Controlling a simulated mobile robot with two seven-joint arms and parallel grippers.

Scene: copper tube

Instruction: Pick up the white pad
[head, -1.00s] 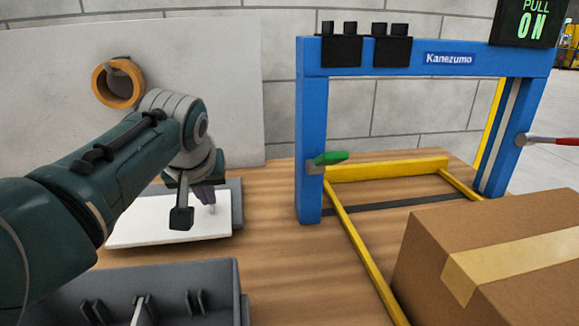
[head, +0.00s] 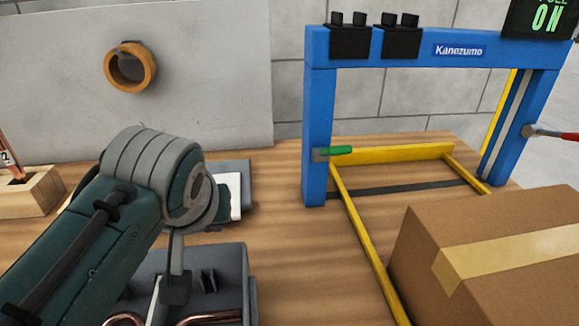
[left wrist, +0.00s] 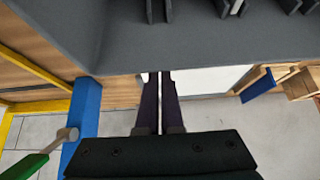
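The white pad (head: 236,192) lies on a flat grey tray (head: 247,180) at the back left of the workbench. My left arm hides most of it in the head view. It also seems to show as a white strip beyond the fingers in the left wrist view (left wrist: 215,79). My left gripper (head: 172,292) hangs over the grey partitioned bin, nearer to me than the pad and apart from it. In the left wrist view its two dark fingers (left wrist: 161,76) are close together with a narrow, empty-looking gap. My right gripper is in neither view.
The partitioned bin (head: 240,262) holds copper tubes (head: 208,319). A wooden block (head: 28,192) stands at far left. A blue frame (head: 317,140) with yellow rails and a cardboard box (head: 500,255) occupy the right. Bare wood (head: 290,240) lies between.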

